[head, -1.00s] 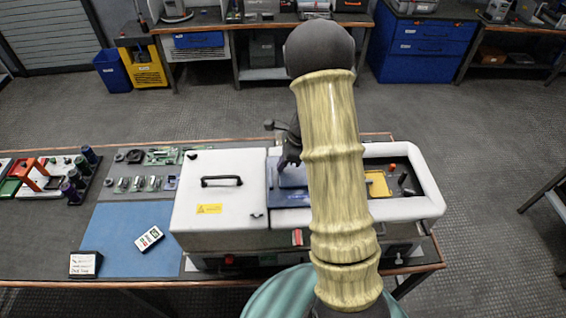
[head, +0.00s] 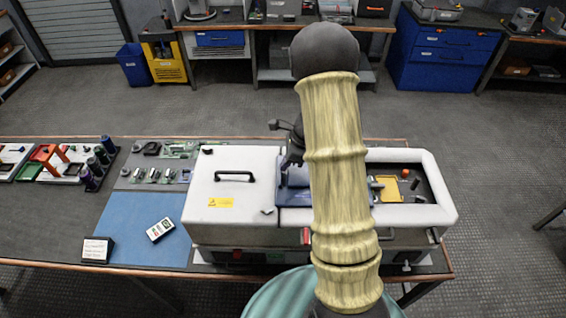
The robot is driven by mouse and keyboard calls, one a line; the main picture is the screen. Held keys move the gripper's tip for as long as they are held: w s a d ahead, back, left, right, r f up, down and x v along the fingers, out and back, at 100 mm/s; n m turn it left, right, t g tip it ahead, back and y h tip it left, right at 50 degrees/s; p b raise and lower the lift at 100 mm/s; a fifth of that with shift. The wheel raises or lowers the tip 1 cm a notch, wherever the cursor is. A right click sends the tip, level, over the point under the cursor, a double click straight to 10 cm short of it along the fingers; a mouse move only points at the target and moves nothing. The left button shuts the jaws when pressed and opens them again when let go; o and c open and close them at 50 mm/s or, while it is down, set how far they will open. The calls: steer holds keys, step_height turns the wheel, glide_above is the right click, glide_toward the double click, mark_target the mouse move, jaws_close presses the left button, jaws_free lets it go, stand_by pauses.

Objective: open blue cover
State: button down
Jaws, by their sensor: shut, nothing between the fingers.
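The blue cover (head: 294,193) is a translucent blue panel on top of the white machine, just right of its white lid. It looks closed, but my arm hides its right part. My gripper (head: 291,160) is dark and shut with nothing in it. It is at the far edge of the blue cover, close above it. I cannot tell whether it touches the cover. My pale arm runs across the middle of the view.
The white lid (head: 232,190) with a black handle stands left of the cover. A white-rimmed open bay (head: 440,188) with a yellow part is on the right. A blue mat (head: 130,215) holds a meter (head: 160,230). Colored capacitors stand far left.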

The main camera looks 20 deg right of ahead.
steer(key=d, duration=0.2)
steer(key=s+d+r, duration=0.1)
steer(key=d, duration=0.1)
steer(key=shift+s+r+b, duration=0.1)
steer(key=shift+b, duration=0.2)
steer(key=b+v, duration=0.1)
steer(key=v, duration=0.7)
steer(key=shift+r+b, duration=0.4)
steer(key=shift+s+a, duration=0.1)
steer(key=shift+a, duration=0.05)
steer(key=shift+a, duration=0.1)
steer(key=s+a+n+h, duration=0.2)
steer(key=s+a+n, duration=0.4)
steer(key=n, duration=0.5)
steer(key=s+a+f+n+t+h+b, duration=0.1)
steer(key=s+a+n+h, duration=0.1)
steer(key=s+a+n, duration=0.4)
steer(key=s+n, duration=0.3)
steer(key=n, duration=0.2)
steer(key=shift+s+a, duration=0.3)
steer(key=shift+s, duration=0.1)
